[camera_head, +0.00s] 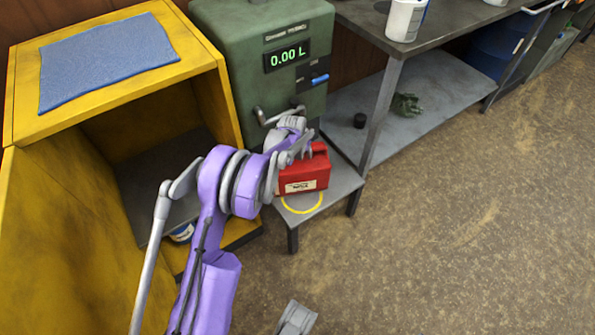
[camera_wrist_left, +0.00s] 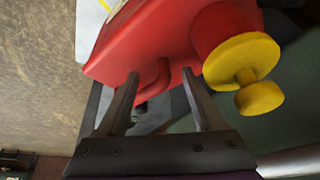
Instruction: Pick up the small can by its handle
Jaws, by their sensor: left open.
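The small red can (camera_head: 305,175) with a pale label stands upright on a low grey stand. My left gripper (camera_head: 305,150) is at the top of the can, and its arm hides part of the can's left side. In the left wrist view the can (camera_wrist_left: 150,35) fills the top, with its yellow cap (camera_wrist_left: 240,60) to the right. The open fingers of my left gripper (camera_wrist_left: 160,82) lie on either side of the can's curved red handle (camera_wrist_left: 158,75), with visible gaps beside it.
The low stand (camera_head: 345,180) has a yellow ring (camera_head: 303,204) on its top. A green dispenser (camera_head: 275,50) reading 0.00 L stands behind. A yellow cabinet (camera_head: 60,230) is at left, a metal workbench (camera_head: 450,25) at right. The floor at right is open.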

